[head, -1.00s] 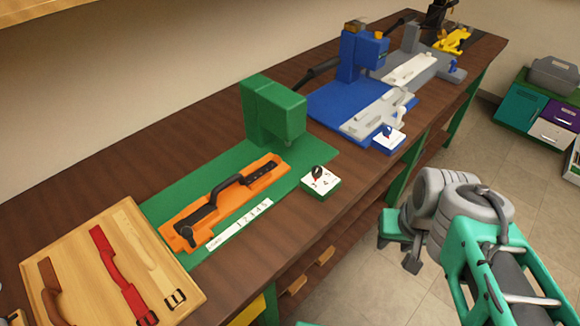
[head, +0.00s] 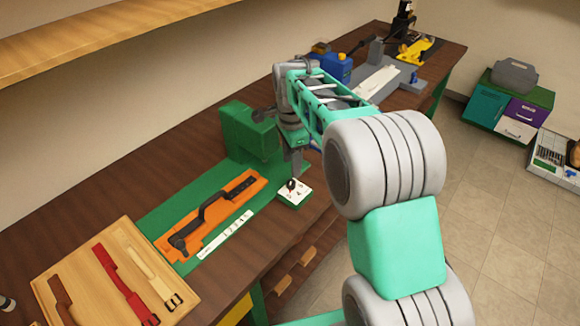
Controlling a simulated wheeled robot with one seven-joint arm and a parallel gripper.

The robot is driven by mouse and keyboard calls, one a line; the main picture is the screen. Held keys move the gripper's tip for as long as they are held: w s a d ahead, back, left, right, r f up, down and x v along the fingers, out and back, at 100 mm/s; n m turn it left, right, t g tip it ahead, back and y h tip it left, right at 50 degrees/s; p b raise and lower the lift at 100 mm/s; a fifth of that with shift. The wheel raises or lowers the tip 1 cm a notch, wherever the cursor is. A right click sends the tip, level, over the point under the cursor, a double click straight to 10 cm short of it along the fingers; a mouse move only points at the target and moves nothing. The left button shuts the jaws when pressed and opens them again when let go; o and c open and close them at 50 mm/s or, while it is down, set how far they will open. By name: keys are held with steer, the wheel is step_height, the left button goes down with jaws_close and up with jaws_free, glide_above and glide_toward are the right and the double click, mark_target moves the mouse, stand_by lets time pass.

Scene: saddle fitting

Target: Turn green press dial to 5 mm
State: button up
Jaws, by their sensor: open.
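The green press (head: 250,135) stands on its green base on the bench. Its dial (head: 291,185) is a dark knob on a small white-topped box (head: 294,196) at the press's right front. The dial's pointer and marks are too small to read. My gripper (head: 296,172) hangs just above and behind the dial, pointing down. Its fingers look apart and empty, and I cannot tell whether they touch the knob. A numbered white strip (head: 226,235) lies along the front of the green base.
An orange plate (head: 213,213) with a black handle lies on the green base. A wooden board (head: 110,275) with straps is at the left. Grey and yellow stations stand farther back.

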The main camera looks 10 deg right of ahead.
mark_target(291, 182)
steer(key=shift+w+f+m, duration=0.15)
steer(key=shift+w+m, duration=0.25)
step_height(291, 182, down, 8)
steer(key=shift+s+r+p, duration=0.1)
steer(key=shift+r+p, duration=0.1)
steer(key=shift+p, duration=0.4)
jaws_close()
